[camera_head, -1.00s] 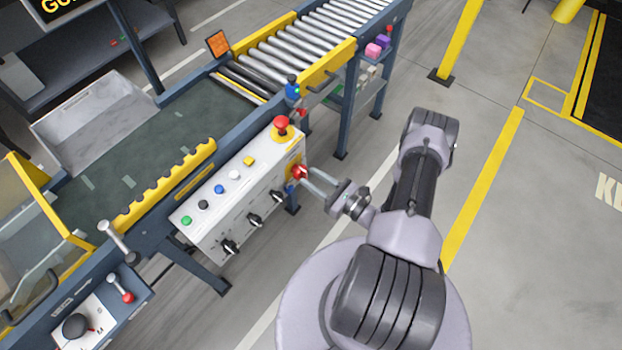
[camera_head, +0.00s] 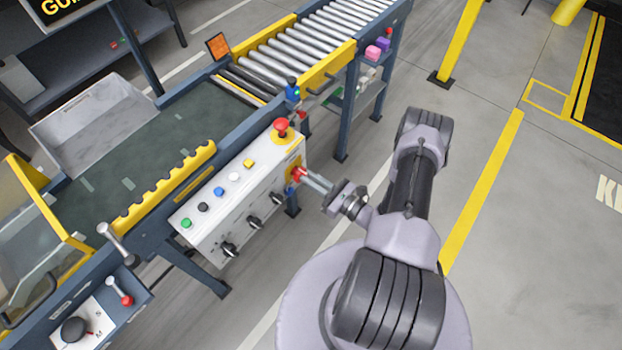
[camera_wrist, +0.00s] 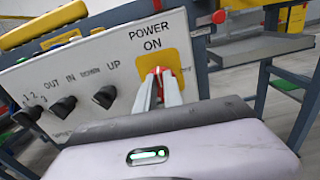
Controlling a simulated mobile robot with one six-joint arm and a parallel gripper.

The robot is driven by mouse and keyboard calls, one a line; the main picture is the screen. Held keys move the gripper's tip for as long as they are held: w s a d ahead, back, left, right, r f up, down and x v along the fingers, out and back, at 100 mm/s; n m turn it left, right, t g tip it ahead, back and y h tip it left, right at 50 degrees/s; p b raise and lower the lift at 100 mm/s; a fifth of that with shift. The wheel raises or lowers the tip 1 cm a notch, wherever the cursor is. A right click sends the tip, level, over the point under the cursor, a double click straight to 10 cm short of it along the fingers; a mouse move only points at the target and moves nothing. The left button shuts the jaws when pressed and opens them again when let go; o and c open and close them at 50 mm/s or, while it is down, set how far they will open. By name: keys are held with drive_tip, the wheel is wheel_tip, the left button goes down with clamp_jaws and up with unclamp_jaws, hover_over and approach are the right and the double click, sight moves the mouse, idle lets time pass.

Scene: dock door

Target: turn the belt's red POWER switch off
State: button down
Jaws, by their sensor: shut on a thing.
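The red POWER switch (camera_head: 298,174) sits on a yellow plate at the right end of the white control box (camera_head: 225,222). In the wrist view the switch (camera_wrist: 158,72) shows as a bit of red between my fingertips, below the words "POWER ON". My gripper (camera_head: 306,177) is shut on the switch, reaching it from the right. In the wrist view both fingers of my gripper (camera_wrist: 159,82) stand close together on it. The fingers hide most of the switch, so I cannot tell its exact angle.
A red mushroom button (camera_head: 281,126) stands on top of the box, just above the switch. Several black knobs (camera_wrist: 104,97) line the front to the left. A shelf stand (camera_head: 362,95) is behind. The floor to the right is clear.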

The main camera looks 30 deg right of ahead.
drive_tip(key=shift+w+d+f+m+b, duration=0.2)
drive_tip(key=shift+m+b, duration=0.45)
drive_tip(key=shift+m, duration=2.25)
drive_tip(key=shift+s+d+f+m+b, duration=0.2)
drive_tip(key=shift+m+b, duration=0.45)
drive_tip(key=shift+m, duration=2.25)
drive_tip(key=shift+w+d+f+m+b, duration=0.25)
drive_tip(key=shift+m+b, duration=0.4)
drive_tip(key=shift+m, duration=2.25)
drive_tip(key=shift+s+a, duration=0.1)
drive_tip(key=c, duration=1.5)
unclamp_jaws()
drive_tip(key=shift+o, duration=0.2)
